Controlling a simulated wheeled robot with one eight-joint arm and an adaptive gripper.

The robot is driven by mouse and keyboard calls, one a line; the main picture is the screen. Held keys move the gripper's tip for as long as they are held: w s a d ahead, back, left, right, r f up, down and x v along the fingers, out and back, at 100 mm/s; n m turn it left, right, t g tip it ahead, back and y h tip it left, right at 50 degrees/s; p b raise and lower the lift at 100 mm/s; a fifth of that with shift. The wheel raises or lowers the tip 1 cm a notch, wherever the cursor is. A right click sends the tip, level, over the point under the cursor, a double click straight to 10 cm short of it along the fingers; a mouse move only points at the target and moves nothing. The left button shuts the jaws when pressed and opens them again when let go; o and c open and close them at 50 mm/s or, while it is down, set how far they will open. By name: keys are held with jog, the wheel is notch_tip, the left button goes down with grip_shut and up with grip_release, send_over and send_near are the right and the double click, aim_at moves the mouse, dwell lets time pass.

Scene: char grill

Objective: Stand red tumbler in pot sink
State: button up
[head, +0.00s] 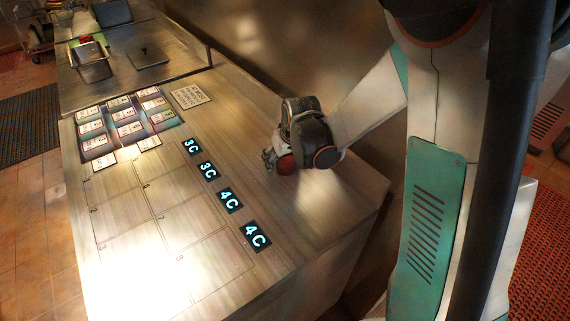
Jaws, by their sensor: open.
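My gripper (269,159) is low over the steel counter, right of the lit number tiles, with its fingers toward the left. It is open. A small rounded red patch (287,164) shows just beside the fingers, partly covered by my wrist. I cannot tell whether it is the red tumbler or part of my arm. A small red item (86,39) also shows at the far left end, by a square metal pan (93,69); its shape is too small to tell. A dark basin-like recess (112,13) lies at the far end; I cannot tell whether it is the pot sink.
The steel counter (115,185) carries a grid of labelled cards (126,129), a sign plate (191,95) and glowing tiles (230,199). A flat dark square (148,57) lies beyond. A raised edge (187,35) runs along the far right side. The near counter is clear.

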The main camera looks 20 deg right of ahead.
jog(key=c, duration=1.3)
jog(key=shift+r, duration=0.1)
